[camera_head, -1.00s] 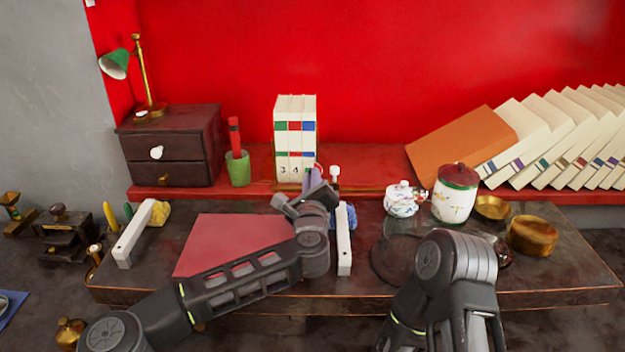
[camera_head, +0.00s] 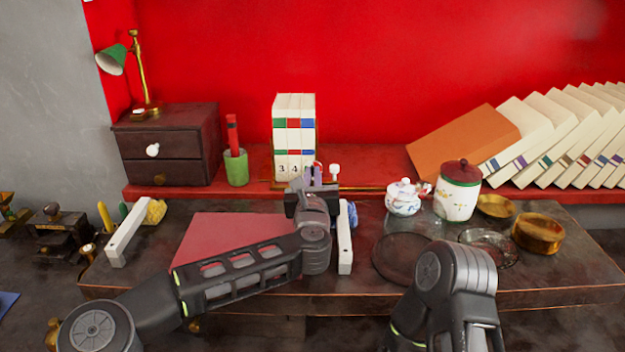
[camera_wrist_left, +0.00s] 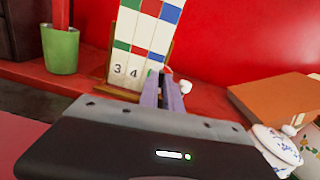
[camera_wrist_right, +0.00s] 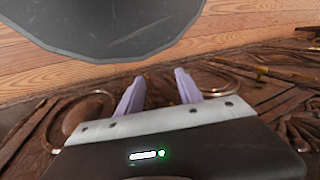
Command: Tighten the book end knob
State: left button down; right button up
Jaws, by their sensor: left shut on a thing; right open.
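The books (camera_head: 294,135) with red, green and blue bands stand upright in a brass book end (camera_head: 275,178) on the red shelf. My left gripper (camera_head: 313,176) reaches to the lower right corner of the books. In the left wrist view its purple fingers (camera_wrist_left: 158,88) are shut on the book end knob, which they mostly hide. A second white knob (camera_head: 334,170) stands just right of the fingers, apart from them; it also shows in the left wrist view (camera_wrist_left: 185,87). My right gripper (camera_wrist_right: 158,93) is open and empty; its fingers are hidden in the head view.
A white teapot (camera_head: 404,198) and lidded jar (camera_head: 457,190) stand right of my left gripper. A leaning orange book (camera_head: 465,145) is behind them. A white bar (camera_head: 344,240) lies beside my left wrist. A green cup (camera_head: 237,168) stands on the left.

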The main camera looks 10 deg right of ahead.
dwell(0.4)
pick_arm(q)
jog(key=c, duration=1.5)
grip_release()
jog(key=shift+c, duration=0.2)
jog(key=shift+s, duration=0.1)
jog(key=shift+b+v, duration=0.45)
jog(key=shift+v, duration=3.4)
